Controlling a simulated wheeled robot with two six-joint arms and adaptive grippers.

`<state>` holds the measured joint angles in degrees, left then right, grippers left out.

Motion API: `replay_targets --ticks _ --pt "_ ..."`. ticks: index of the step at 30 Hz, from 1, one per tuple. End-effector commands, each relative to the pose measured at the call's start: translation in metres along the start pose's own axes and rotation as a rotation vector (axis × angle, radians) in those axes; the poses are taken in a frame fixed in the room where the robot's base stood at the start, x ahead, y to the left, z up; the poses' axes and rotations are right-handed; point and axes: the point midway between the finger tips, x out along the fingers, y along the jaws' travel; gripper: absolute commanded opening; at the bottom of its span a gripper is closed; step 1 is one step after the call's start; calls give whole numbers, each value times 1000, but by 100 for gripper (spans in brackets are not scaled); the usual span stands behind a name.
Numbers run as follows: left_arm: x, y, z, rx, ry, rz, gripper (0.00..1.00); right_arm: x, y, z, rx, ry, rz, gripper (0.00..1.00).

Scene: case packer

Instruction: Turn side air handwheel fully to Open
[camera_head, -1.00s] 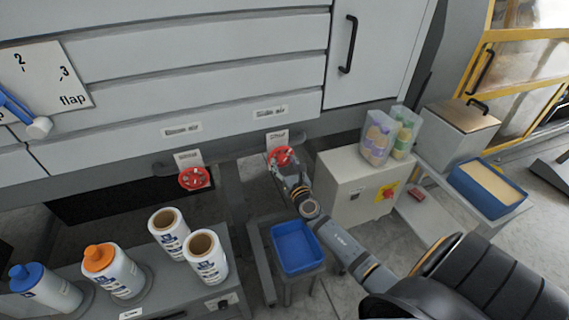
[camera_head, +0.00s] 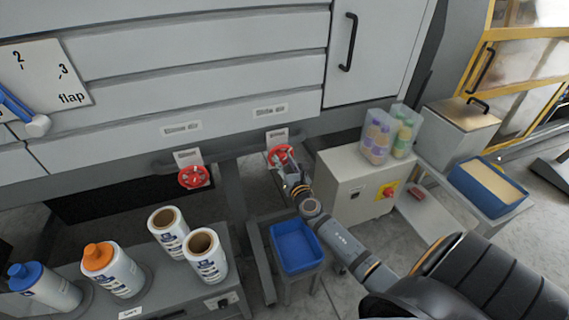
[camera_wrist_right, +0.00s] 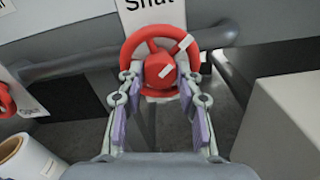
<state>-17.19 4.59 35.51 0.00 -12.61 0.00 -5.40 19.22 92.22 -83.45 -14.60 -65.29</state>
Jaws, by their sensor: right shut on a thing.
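The side air handwheel (camera_head: 281,155) is red and sits below the right-hand label plate on the machine front. In the right wrist view the handwheel (camera_wrist_right: 158,47) has white marks on its rim and hub, and a plate reading "Shut" (camera_wrist_right: 152,8) stands above it. My right gripper (camera_head: 289,176) reaches it from below. In the wrist view its fingers (camera_wrist_right: 160,78) lie on both sides of the hub, at the lower part of the wheel, shut on it. My left gripper is not in view.
A second red handwheel (camera_head: 194,177) is to the left. A blue tray (camera_head: 297,247) stands below my right arm. A grey cabinet (camera_head: 345,195) with a red knob is close on the right. Bottles and white rolls (camera_head: 205,255) stand at lower left.

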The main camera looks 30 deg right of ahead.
Motion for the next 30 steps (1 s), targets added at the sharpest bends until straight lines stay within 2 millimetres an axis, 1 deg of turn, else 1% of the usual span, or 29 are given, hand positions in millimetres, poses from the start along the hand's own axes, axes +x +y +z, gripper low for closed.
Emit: replay_targets --ticks 8,30 --pt "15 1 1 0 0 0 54 0 0 -2 223 -3 1 3" --pt "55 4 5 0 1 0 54 0 -1 -2 928 -3 2 3"
